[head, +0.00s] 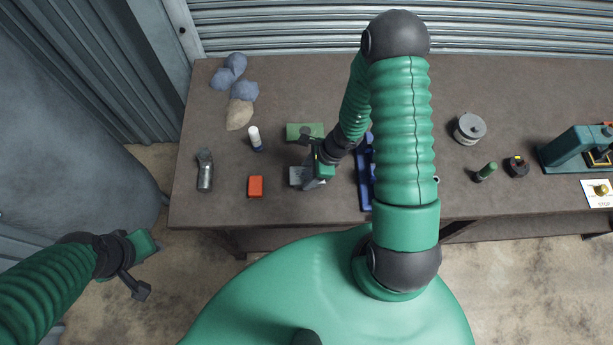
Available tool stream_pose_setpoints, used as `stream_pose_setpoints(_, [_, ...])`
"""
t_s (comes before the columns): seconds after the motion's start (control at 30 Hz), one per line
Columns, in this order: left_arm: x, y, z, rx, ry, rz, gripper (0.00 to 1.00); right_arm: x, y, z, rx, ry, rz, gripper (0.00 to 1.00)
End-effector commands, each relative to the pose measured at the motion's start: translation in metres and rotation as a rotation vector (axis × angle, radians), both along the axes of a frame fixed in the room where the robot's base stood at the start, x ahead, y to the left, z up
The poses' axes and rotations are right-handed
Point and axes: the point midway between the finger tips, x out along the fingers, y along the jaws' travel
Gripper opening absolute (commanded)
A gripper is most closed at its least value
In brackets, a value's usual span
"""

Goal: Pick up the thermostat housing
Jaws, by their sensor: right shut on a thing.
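My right gripper (312,165) reaches down over the middle of the workbench and is shut on a small grey part (296,176), which looks to be the thermostat housing. The fingers and wrist cover much of it, so its full shape is hidden, and I cannot tell whether it touches the bench. My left gripper (147,268) is open and empty, out over the floor left of the bench's front edge.
On the workbench (270,90), a green block (304,130) lies just behind the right gripper, and a blue tray-like thing (367,180) is to its right. An orange block (255,186), a white-capped bottle (255,138) and a dark metal tool (205,170) lie left. A round metal can (469,128) stands right.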

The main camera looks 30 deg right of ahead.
Motion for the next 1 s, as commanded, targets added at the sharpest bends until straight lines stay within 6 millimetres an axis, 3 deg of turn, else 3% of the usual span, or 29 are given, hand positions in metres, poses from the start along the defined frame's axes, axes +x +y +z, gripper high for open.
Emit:
stream_pose_setpoints(0.13, [0.000, 0.000, 0.000, 0.000, 0.000, 0.000, 0.36, -0.001, -0.001, -0.001, -0.003, 0.003, -0.002, 0.00])
stream_pose_setpoints(0.53, [0.000, 0.000, 0.008, 0.000, 0.000, 0.000, 0.36, -0.001, -0.001, 0.005, -0.003, 0.003, -0.002, 0.00])
stream_pose_setpoints(0.83, [0.000, 0.000, 0.042, 0.000, 0.000, 0.000, 0.36, 0.000, -0.001, 0.048, -0.003, -0.001, 0.000, 0.00])
stream_pose_setpoints(0.9, [0.001, 0.000, 0.018, 0.000, -0.002, 0.000, 0.36, -0.014, -0.005, 0.034, -0.004, 0.001, -0.004, 0.00])
stream_pose_setpoints(1.0, [0.000, 0.000, 0.002, 0.000, 0.001, 0.000, 0.36, -0.035, -0.010, 0.036, -0.004, 0.001, -0.006, 0.00])
